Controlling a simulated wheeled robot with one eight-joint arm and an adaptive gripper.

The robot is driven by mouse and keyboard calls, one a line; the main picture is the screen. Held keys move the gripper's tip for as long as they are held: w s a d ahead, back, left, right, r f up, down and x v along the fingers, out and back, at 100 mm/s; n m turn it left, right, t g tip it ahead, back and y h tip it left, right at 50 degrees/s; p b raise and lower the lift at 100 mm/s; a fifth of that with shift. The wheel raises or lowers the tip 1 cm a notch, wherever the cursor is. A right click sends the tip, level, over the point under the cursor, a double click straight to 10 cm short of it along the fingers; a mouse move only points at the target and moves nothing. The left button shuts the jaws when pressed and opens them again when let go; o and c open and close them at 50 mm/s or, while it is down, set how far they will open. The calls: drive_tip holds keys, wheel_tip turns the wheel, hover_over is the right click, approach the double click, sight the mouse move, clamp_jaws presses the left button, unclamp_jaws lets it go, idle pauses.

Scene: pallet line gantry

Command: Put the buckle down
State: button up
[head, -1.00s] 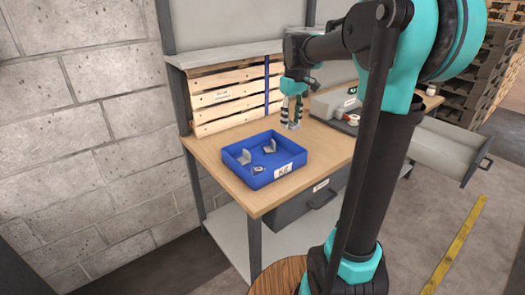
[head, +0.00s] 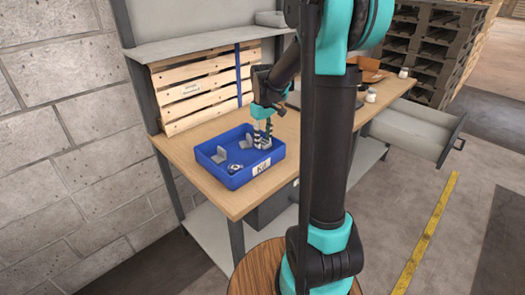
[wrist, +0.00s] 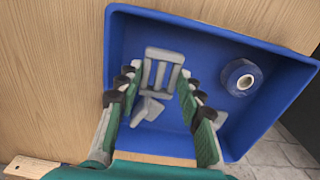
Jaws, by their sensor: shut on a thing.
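My gripper (head: 263,134) is low over the right back part of the blue kit tray (head: 262,172), with its fingers reaching down into it. In the wrist view my gripper (wrist: 157,82) is shut on the buckle (wrist: 164,70), a grey slotted piece between the fingertips. In the head view I cannot make out the buckle apart from the fingers. Whether it touches the tray floor cannot be told. The tray wall also shows in the wrist view (wrist: 112,55).
A slatted wooden panel (head: 190,95) stands behind. The bench top (head: 190,138) is clear left of the tray.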

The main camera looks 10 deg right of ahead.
sight(263, 142)
drive_tip(key=shift+f, duration=2.75)
drive_tip(key=o, duration=1.2)
drive_tip(key=shift+f, duration=0.1)
wheel_tip(263, 142, up, 12)
drive_tip(key=shift+s, duration=0.1)
drive_tip(key=s+d+f+m+t, duration=0.1)
drive_tip(key=s+f+m, duration=0.1)
drive_tip(key=s+f, duration=0.2)
drive_tip(key=s+d+f+m+t, duration=0.1)
drive_tip(key=s+f, duration=0.3)
drive_tip(key=s, duration=0.7)
drive_tip(key=s+d+f+m+t, duration=0.1)
drive_tip(key=s+f+m+t, duration=0.1)
drive_tip(key=s+f, duration=0.3)
drive_tip(key=shift+s+d+m, duration=0.1)
drive_tip(key=shift+s+m, duration=0.8)
drive_tip(key=shift+s, duration=0.4)
